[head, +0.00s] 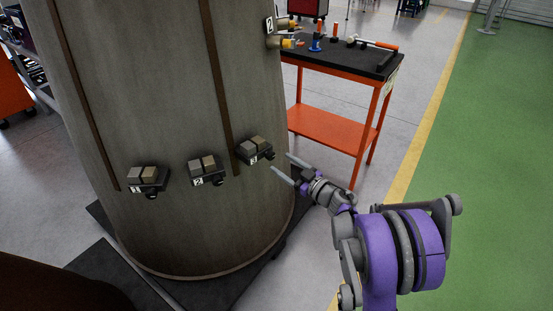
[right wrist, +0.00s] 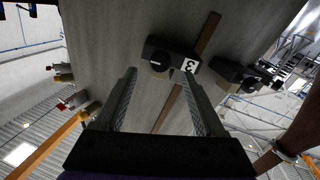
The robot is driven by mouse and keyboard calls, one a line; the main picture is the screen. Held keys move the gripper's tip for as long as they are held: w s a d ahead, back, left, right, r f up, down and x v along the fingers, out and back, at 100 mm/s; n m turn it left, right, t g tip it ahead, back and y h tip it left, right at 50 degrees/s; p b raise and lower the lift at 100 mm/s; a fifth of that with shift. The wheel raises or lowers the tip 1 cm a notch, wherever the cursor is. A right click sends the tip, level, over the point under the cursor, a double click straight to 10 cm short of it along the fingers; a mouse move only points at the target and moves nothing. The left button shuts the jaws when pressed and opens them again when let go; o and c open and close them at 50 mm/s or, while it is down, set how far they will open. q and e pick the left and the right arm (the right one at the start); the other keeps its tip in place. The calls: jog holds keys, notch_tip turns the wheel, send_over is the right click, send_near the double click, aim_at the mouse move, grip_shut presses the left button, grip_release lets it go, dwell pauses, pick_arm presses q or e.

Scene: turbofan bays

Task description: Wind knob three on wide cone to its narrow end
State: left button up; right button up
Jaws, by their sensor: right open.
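The wide cone (head: 190,110) is a large grey-brown body standing on a dark base. Three small dark blocks with tan tops sit on its side, labelled 1 (head: 149,178), 2 (head: 205,170) and 3 (head: 254,149). In the right wrist view, block three (right wrist: 178,52) carries a round black knob (right wrist: 160,62) with a slot-like mark. My right gripper (head: 280,162) is open just right of block three. In its wrist view, the fingertips (right wrist: 158,72) frame the knob, with nothing held; I cannot tell the remaining gap. My left gripper is out of view.
An orange trolley (head: 330,130) with tools on its dark top stands right of the cone. Yellow-and-red fittings (head: 286,42) stick out from the cone's upper right side. Green floor (head: 490,180) lies clear at the right. A dark brown rounded shape (head: 50,280) fills the lower left.

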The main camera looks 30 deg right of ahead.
jog(key=s+d, duration=0.1)
jog(key=s, duration=0.5)
jog(key=shift+r, duration=0.1)
dwell(0.3)
